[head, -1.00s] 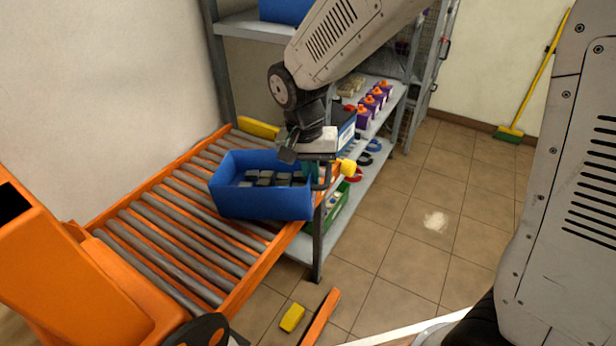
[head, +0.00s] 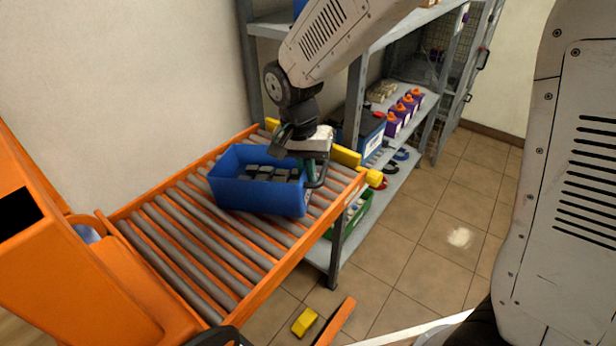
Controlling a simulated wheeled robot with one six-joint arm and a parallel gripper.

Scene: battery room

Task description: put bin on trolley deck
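The blue bin (head: 258,196) holds several dark grey blocks (head: 270,173). It sits on the grey rollers of the orange roller conveyor (head: 190,262), near its far end. My gripper (head: 312,178) is at the bin's right end wall, with its fingers reaching down by the rim. The fingertips are partly hidden, and I cannot tell whether they are closed on the wall. No trolley deck can be made out for certain; an orange structure (head: 60,255) stands at the left front, beside the conveyor.
Grey shelving (head: 357,110) with purple bottles (head: 400,115) stands behind the conveyor. A green crate (head: 352,212) sits on its lower shelf. A yellow block (head: 304,321) and an orange bar lie on the tiled floor. The floor at right (head: 430,240) is mostly clear.

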